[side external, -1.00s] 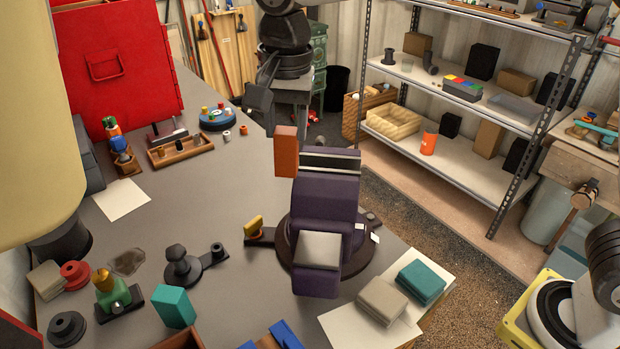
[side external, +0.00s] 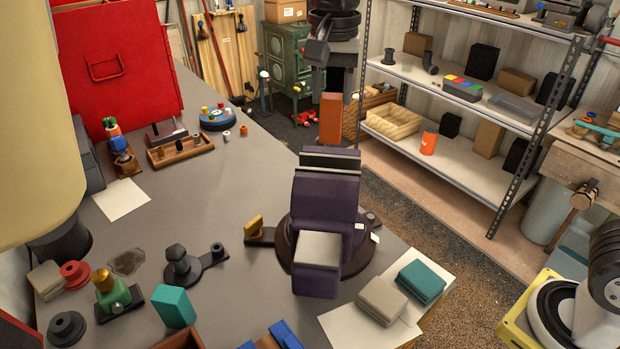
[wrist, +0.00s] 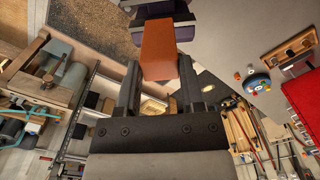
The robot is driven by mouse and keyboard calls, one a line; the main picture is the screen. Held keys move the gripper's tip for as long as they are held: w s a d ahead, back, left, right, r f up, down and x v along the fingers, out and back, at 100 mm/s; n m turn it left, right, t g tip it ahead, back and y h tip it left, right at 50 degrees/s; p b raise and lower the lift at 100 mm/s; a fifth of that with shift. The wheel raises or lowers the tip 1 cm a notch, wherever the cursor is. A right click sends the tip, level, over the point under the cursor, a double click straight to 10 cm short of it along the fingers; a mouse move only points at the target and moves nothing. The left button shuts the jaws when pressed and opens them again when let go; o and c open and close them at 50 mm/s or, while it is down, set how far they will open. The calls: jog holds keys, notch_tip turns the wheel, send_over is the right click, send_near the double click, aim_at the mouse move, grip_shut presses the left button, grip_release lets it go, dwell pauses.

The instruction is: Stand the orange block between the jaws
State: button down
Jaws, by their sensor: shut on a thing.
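The orange block (side external: 330,120) is held upright in the side external view, its lower end just above the vise's far edge in the picture. My gripper (side external: 331,92) is shut on its upper part. In the wrist view the orange block (wrist: 158,48) sits between the fingers of my gripper (wrist: 159,75). The purple vise (side external: 325,205) stands on a dark round base; its jaws (side external: 330,160) have pale and black strips at the top. Part of the vise (wrist: 163,28) shows beyond the block in the wrist view. The height of the block over the jaws is hard to tell.
A teal block (side external: 420,281) and a beige block (side external: 382,300) lie on paper at the front right. A yellow-topped part (side external: 254,226) sits left of the vise. A wooden tray (side external: 180,148) and red cabinet (side external: 115,65) stand further back. The bench's middle is mostly clear.

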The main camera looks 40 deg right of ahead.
aim_at(330, 140)
jog(key=shift+f, duration=1.65)
jog(key=shift+f, duration=3.45)
dwell(2.3)
jog(key=shift+c, duration=0.6)
grip_release()
